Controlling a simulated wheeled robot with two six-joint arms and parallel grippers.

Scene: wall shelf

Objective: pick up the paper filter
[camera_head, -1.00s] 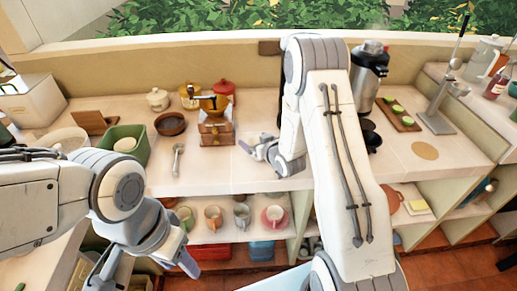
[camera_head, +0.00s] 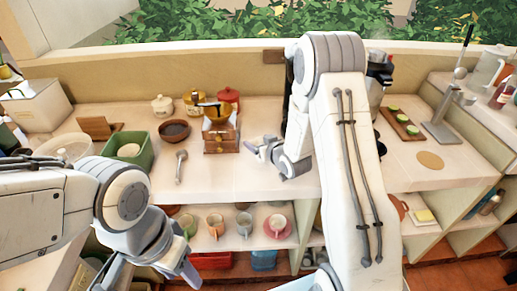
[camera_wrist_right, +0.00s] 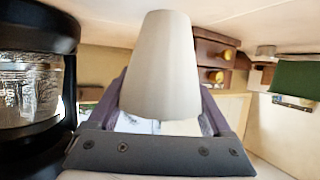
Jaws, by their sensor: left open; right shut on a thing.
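My right gripper (camera_head: 262,148) is low over the middle of the counter, just right of the wooden grinder. In the right wrist view its two fingers (camera_wrist_right: 165,112) are closed around a pale, smooth cone (camera_wrist_right: 165,65), which looks like the paper filter. My left gripper (camera_head: 150,275) is open and empty at the lower left, in front of the lower shelf and away from the counter top.
The wooden grinder (camera_head: 222,140) stands left of my right gripper. A spoon (camera_head: 181,166), a dark bowl (camera_head: 173,131) and a green bin (camera_head: 130,165) lie further left. Several cups, one pink (camera_head: 277,225), stand on the lower shelf. A board (camera_head: 398,122) with green pieces is at right.

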